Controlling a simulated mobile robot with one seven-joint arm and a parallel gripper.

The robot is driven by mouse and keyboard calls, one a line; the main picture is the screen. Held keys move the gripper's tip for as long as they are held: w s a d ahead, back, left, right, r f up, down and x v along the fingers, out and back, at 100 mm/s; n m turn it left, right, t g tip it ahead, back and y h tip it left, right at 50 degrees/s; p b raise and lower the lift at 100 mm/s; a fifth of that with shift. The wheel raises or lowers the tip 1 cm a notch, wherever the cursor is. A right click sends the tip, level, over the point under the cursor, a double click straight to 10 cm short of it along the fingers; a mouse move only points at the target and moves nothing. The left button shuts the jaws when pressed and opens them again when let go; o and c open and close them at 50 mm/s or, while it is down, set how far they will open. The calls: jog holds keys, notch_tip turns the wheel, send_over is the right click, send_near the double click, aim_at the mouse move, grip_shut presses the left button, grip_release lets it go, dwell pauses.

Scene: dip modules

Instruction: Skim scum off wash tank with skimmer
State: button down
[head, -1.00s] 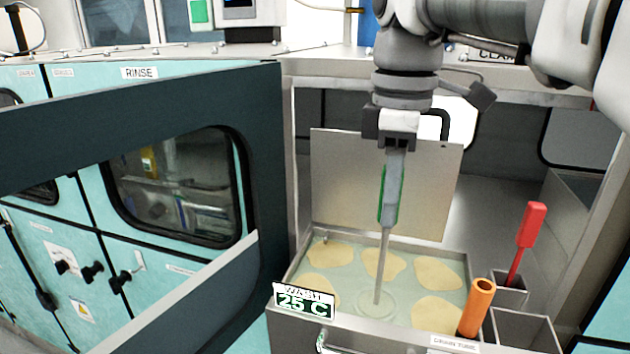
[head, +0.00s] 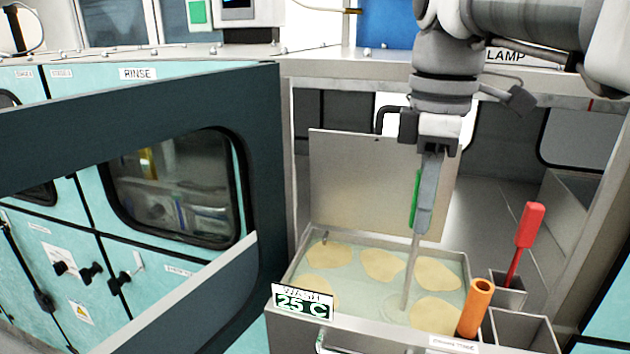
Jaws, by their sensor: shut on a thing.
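My gripper (head: 438,148) is above the wash tank and shut on the skimmer (head: 428,195). The skimmer has a grey handle with a green strip, and its thin rod slants down into the tank. Its lower end is in the liquid near the front middle; the disc there is faint. The wash tank (head: 296,262) holds pale greenish liquid with several tan scum patches. One patch (head: 382,265) lies at the back middle, another (head: 436,275) at the back right. A front right patch (head: 438,312) lies close beside the skimmer's lower end.
A metal lid panel (head: 350,185) stands upright behind the tank. An orange tube (head: 475,308) rises at the tank's front right corner. A red-handled tool (head: 530,230) stands in a metal holder to the right, beside an empty-looking box (head: 520,322). A dark-framed door (head: 262,150) stands open at left.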

jog(key=shift+s+d, duration=0.3)
jog(key=shift+d, duration=0.55)
jog(key=shift+s+d, duration=0.35)
jog(key=shift+d, duration=0.55)
jog(key=shift+s+d, duration=0.3)
jog(key=shift+d, duration=0.55)
jog(key=shift+w, duration=0.1)
jog(key=w+d+p, duration=0.3)
jog(key=w+p, duration=0.2)
jog(key=w, duration=0.2)
jog(key=shift+w, duration=0.35)
jog(key=shift+a, duration=0.15)
jog(key=w+a+p, duration=0.2)
jog(key=w+a, duration=0.1)
jog(key=a, duration=0.6)
jog(key=shift+w, duration=0.15)
